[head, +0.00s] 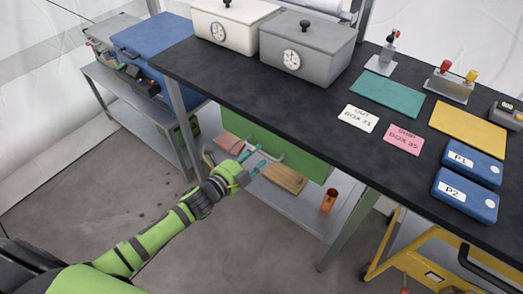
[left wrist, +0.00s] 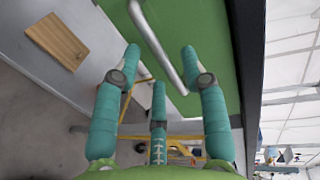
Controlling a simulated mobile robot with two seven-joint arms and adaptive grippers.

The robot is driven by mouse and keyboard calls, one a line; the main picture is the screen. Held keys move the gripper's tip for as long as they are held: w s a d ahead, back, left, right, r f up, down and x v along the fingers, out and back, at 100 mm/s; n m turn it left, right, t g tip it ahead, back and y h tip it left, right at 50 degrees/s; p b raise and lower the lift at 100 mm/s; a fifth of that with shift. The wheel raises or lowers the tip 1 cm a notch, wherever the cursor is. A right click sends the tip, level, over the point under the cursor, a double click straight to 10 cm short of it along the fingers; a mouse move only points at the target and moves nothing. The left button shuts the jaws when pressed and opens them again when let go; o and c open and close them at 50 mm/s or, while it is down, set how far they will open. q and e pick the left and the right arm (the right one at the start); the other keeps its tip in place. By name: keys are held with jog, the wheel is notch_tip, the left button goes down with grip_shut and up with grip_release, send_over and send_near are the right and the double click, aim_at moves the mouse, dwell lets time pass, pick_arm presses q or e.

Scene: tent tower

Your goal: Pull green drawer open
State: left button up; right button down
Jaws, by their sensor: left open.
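The green drawer (head: 302,160) sits under the black tabletop, and no gap shows at its front. Its pale bar handle (head: 270,153) is partly hidden by my left gripper (head: 253,162). In the left wrist view the green front (left wrist: 202,22) fills the top, and the silver handle (left wrist: 157,43) runs slantwise across it. My left gripper (left wrist: 160,68) is open, with its three teal fingers spread. The handle lies in the space between the two upper fingertips; I cannot tell whether any finger touches it. My right gripper is not in view.
The black worktop (head: 240,92) carries a white box (head: 228,28), a grey box (head: 308,50), cards and blue cases. Below, a shelf holds a wooden board (head: 285,178) and an orange cup (head: 329,200). A table leg (head: 350,228) and yellow frame (head: 400,262) stand to the right.

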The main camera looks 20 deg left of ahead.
aim_at(260, 152)
pick_arm(q)
jog(key=x, duration=0.3)
jog(key=shift+w+f, duration=0.1)
jog(key=shift+c, duration=0.8)
grip_shut()
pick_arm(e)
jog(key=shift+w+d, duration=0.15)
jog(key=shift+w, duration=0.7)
